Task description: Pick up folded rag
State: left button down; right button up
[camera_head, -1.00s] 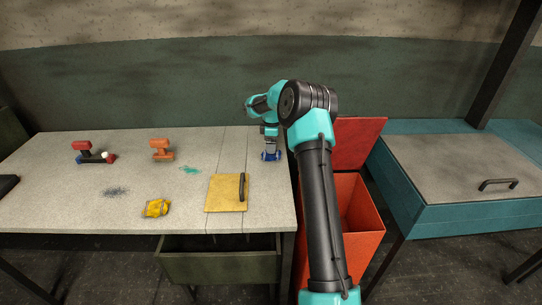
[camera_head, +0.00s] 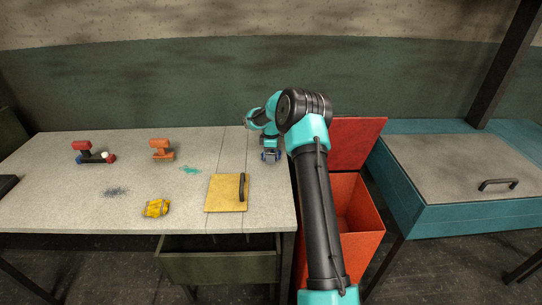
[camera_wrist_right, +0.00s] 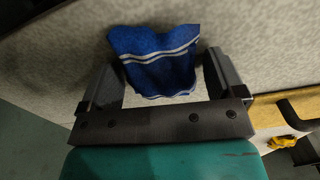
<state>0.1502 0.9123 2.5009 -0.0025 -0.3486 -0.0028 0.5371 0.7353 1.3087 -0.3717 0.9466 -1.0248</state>
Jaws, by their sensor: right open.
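The folded rag (camera_wrist_right: 158,62) is blue with white stripes and lies on the grey workbench (camera_head: 60,205) near its right edge. In the right wrist view it sits between the two fingers of my right gripper (camera_wrist_right: 160,78), which is open, with one finger on each side. In the head view my right gripper (camera_head: 271,153) is low over the bench and hides most of the rag, with only bits of blue showing. I cannot tell whether the fingers touch the rag. My left gripper is not in view.
A yellow board (camera_head: 222,195) with a black handle lies just in front. A yellow part (camera_head: 157,208), an orange tool (camera_head: 161,150) and a red tool (camera_head: 82,146) lie farther left. An open red bin (camera_head: 362,222) stands right of the bench, beside a teal cabinet (camera_head: 460,215).

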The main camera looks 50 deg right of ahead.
jog(key=shift+c, duration=0.4)
jog(key=c, duration=0.9)
